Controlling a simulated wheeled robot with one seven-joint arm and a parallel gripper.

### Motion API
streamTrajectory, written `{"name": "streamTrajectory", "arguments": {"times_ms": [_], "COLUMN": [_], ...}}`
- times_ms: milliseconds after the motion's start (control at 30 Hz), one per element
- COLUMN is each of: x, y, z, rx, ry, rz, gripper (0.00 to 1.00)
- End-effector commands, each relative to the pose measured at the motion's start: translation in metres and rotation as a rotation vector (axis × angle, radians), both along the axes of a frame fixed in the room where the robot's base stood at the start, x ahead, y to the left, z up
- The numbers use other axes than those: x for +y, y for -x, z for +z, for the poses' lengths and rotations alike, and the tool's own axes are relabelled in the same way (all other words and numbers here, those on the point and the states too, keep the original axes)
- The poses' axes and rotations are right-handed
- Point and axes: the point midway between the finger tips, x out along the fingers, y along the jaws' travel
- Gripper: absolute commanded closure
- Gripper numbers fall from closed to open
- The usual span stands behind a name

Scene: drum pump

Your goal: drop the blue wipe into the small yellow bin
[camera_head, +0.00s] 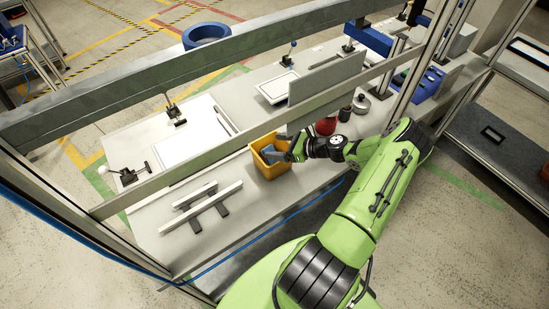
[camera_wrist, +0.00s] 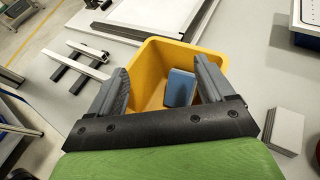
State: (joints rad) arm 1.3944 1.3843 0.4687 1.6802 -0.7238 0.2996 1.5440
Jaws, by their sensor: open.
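The small yellow bin (camera_head: 270,168) stands on the light bench near its front edge, left of my arm. In the wrist view the bin (camera_wrist: 152,52) lies just beyond and between my fingers. The blue wipe (camera_wrist: 180,88) is inside the bin, toward the right side of its interior. A blue patch of the wipe (camera_head: 269,149) also shows at the bin in the head view. My gripper (camera_wrist: 160,85) is open and empty, with its fingers apart over the near part of the bin. In the head view my gripper (camera_head: 284,147) is at the bin's right side, partly hiding the opening.
Grey metal bars (camera_head: 208,202) lie on the bench left of the bin. A red object (camera_head: 326,125) stands behind my wrist. A grey frame rail (camera_head: 200,160) crosses above the bench. A stack of grey plates (camera_wrist: 285,130) lies right of the bin in the wrist view.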

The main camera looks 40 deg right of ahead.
Motion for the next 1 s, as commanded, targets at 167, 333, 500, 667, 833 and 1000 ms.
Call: {"name": "streamTrajectory", "arguments": {"times_ms": [167, 333, 500, 667, 833, 1000], "x": [-0.009, -0.031, -0.051, -0.066, -0.071, -0.071], "y": [0.013, 0.051, 0.090, 0.116, 0.127, 0.127], "z": [0.006, 0.023, 0.041, 0.054, 0.060, 0.060], "rx": [0.000, 0.001, 0.000, 0.000, 0.000, 0.000], "ry": [0.003, 0.005, 0.004, 0.003, 0.000, 0.000], "rz": [-0.003, -0.007, -0.005, -0.003, 0.000, 0.000], "gripper": [0.18, 0.18, 0.18, 0.18, 0.18, 0.18]}}
